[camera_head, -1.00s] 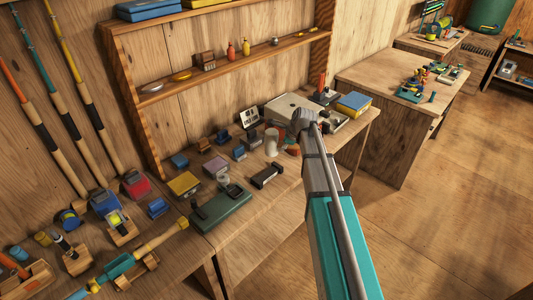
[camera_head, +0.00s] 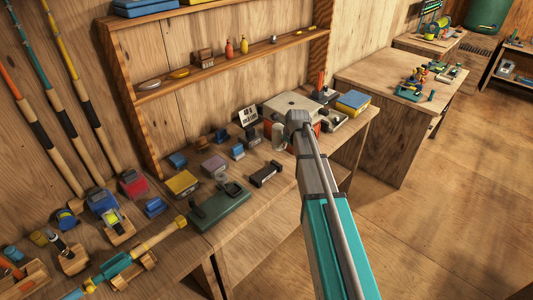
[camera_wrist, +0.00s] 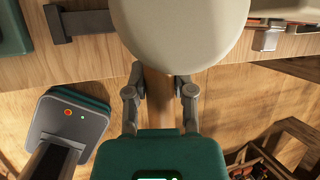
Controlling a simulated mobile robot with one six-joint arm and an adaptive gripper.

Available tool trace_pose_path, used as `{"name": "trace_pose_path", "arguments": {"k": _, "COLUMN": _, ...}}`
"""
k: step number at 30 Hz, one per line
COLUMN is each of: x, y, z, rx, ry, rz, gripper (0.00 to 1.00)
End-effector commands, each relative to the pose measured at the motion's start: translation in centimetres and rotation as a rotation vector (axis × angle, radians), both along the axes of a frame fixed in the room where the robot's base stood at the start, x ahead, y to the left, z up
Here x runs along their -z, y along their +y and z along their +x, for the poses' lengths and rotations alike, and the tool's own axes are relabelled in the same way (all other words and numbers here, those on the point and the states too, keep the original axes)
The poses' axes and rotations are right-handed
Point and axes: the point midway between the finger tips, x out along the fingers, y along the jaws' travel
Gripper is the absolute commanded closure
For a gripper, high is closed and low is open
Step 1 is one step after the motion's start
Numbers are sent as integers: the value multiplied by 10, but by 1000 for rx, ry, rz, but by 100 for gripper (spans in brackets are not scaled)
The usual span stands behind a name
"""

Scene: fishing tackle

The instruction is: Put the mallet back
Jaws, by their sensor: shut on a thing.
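The mallet shows in the wrist view. Its large, cream, rounded head (camera_wrist: 180,30) fills the top middle, and its wooden handle (camera_wrist: 158,100) runs down from it between my fingers. My gripper (camera_wrist: 159,84) is shut on the handle, just below the head. In the head view a cream rounded shape (camera_head: 278,136) beside my wrist looks like the mallet head, above or against the far end of the bench. My fingers and the handle are hidden there by my arm. I cannot tell whether the mallet touches anything. No empty place for it is clearly visible.
The workbench (camera_head: 285,190) carries several small boxes and tools, including a green case (camera_head: 218,207) and a black clamp-like tool (camera_head: 266,174). A white-topped box (camera_head: 290,104) stands close behind my wrist. A shelf (camera_head: 235,62) hangs behind. Open floor (camera_head: 440,220) lies to the right.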

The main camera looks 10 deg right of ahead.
Motion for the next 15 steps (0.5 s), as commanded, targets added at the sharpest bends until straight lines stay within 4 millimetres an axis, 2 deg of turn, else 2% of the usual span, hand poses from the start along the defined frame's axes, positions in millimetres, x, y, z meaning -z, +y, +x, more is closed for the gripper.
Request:
{"name": "trace_pose_path", "arguments": {"k": 10, "x": 0, "y": 0, "z": 1, "rx": 3, "ry": -2, "rz": 1, "gripper": 100}}
{"name": "trace_pose_path", "arguments": {"k": 15, "x": 5, "y": 2, "z": 11, "rx": 2, "ry": -1, "rz": 1, "gripper": 100}}
